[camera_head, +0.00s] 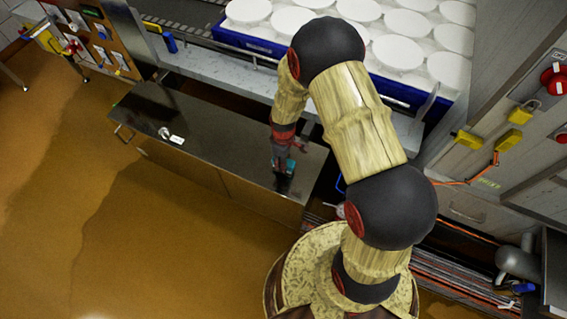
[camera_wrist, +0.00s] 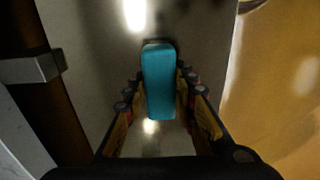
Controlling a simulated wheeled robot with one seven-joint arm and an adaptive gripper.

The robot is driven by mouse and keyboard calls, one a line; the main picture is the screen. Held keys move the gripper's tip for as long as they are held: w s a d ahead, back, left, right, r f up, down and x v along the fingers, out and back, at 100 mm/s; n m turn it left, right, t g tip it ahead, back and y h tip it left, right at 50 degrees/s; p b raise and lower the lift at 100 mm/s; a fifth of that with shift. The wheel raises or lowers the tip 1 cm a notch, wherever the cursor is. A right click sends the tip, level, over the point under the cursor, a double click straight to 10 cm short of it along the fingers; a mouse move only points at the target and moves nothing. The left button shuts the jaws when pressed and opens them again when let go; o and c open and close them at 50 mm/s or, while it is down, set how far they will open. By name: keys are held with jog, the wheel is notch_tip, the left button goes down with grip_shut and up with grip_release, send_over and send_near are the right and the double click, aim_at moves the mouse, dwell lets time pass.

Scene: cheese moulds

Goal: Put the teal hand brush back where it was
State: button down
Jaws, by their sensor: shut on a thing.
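The teal hand brush (camera_wrist: 158,82) is a rounded teal block in the middle of the wrist view. My gripper (camera_wrist: 160,88) is shut on it, with one finger along each long side. In the head view the brush (camera_head: 291,166) shows as a small teal patch between the fingers of my gripper (camera_head: 283,160), at the right end of the dark bench top (camera_head: 215,128). The brush is over or on this top; I cannot tell whether it touches it. The brush's underside is hidden.
A small metal item with a white tag (camera_head: 172,137) lies on the left half of the bench. A blue tray (camera_head: 245,43) of several white cheese moulds stands behind. A cabinet with yellow locks (camera_head: 520,113) is at the right. Open orange floor (camera_head: 150,240) lies in front.

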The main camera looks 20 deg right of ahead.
jog(key=shift+f, duration=0.2)
jog(key=shift+f, duration=0.15)
jog(key=c, duration=1.6)
grip_release()
jog(key=shift+o, duration=0.7)
